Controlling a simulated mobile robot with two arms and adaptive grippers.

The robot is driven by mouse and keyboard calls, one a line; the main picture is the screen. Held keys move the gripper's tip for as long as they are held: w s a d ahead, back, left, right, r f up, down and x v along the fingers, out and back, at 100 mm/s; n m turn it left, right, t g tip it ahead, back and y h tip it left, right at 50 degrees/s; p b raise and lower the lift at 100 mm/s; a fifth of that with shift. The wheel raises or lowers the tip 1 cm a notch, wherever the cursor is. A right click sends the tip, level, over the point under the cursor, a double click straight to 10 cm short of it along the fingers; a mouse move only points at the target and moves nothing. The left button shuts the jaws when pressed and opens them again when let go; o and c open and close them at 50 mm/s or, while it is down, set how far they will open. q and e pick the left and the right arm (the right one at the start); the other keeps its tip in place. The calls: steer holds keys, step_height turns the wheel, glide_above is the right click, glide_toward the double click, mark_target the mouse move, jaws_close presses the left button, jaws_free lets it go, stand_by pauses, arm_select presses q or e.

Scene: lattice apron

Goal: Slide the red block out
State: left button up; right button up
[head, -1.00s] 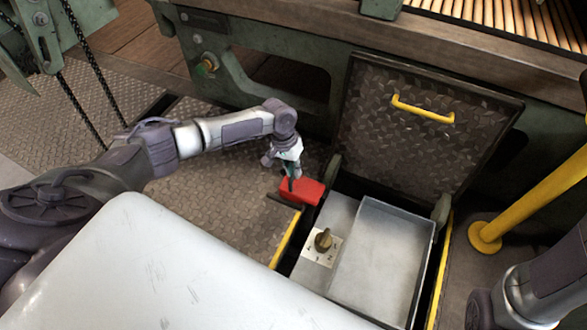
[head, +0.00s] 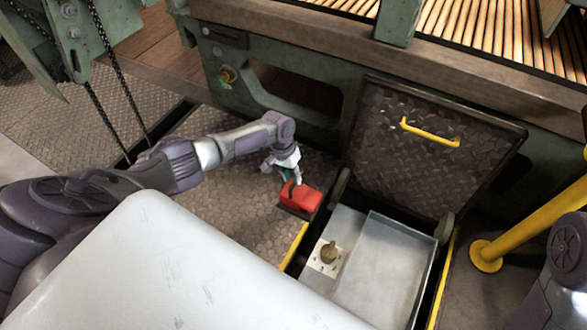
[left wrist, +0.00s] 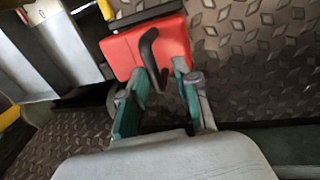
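The red block (head: 306,197) is by the left rim of the open floor hatch, with a dark part along its near side. It fills the upper middle of the left wrist view (left wrist: 175,45), with a curved black handle (left wrist: 147,48) on its face. My left gripper (head: 289,181) is at the block's upper left side. In the left wrist view its teal fingers (left wrist: 160,75) stand apart, tips close to the block. The lower end of the handle lies between them; contact is not clear. My right gripper is out of view; only part of my right arm shows.
The open hatch holds a grey tray (head: 388,250) and a brass knob (head: 329,252) on a pale plate. The raised lid (head: 415,165) with its yellow handle stands behind. A yellow post (head: 520,235) is at the right. Patterned floor lies left of the hatch.

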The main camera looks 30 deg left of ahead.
arm_select(q)
steer(key=shift+s+d, duration=0.1)
steer(key=r, duration=0.4)
steer(key=a+r, duration=0.1)
steer(key=r, duration=0.3)
steer(key=a+r, duration=0.1)
steer(key=r, duration=0.2)
steer(key=shift+s+a+r, duration=0.1)
steer(key=shift+a+r, duration=0.1)
steer(key=shift+r, duration=0.2)
